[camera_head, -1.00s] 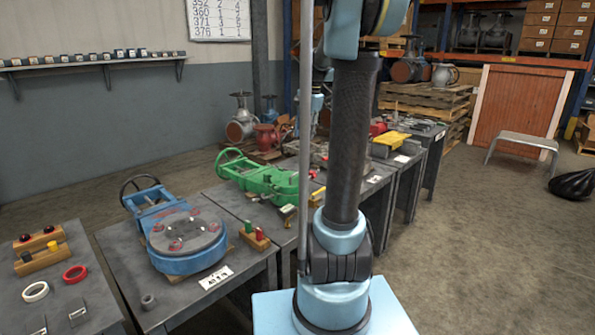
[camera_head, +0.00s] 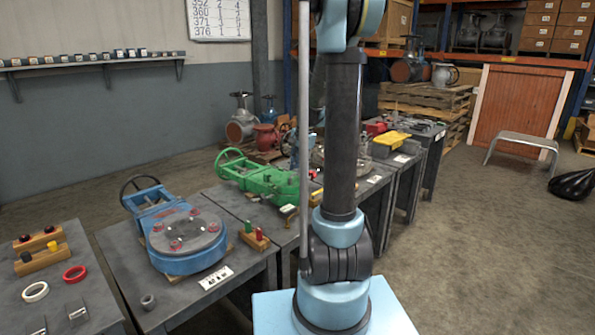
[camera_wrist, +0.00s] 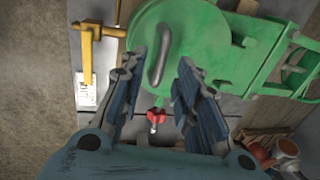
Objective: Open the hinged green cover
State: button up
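The green cover (camera_wrist: 185,22) is a round disc on a green valve body in the wrist view, with a dark grey curved handle (camera_wrist: 160,55) on its face. In the wrist view it looks closed flat. My gripper (camera_wrist: 162,58) is open, its two blue-grey fingers on either side of the handle, with nothing gripped. Whether the fingers touch the cover I cannot tell. In the head view the green valve (camera_head: 262,181) lies on a grey bench, its right end partly hidden by my arm.
A yellow bracket-like part (camera_wrist: 87,45) stands left of the cover, and a small red-topped part (camera_wrist: 155,116) lies between the fingers, nearer my palm. In the head view a blue valve (camera_head: 185,240) sits on the nearer bench. The floor at right is mostly clear.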

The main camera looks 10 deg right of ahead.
jog(key=shift+w+f, duration=0.1)
jog(key=shift+f, duration=0.55)
grip_shut()
jog(key=shift+r, duration=0.1)
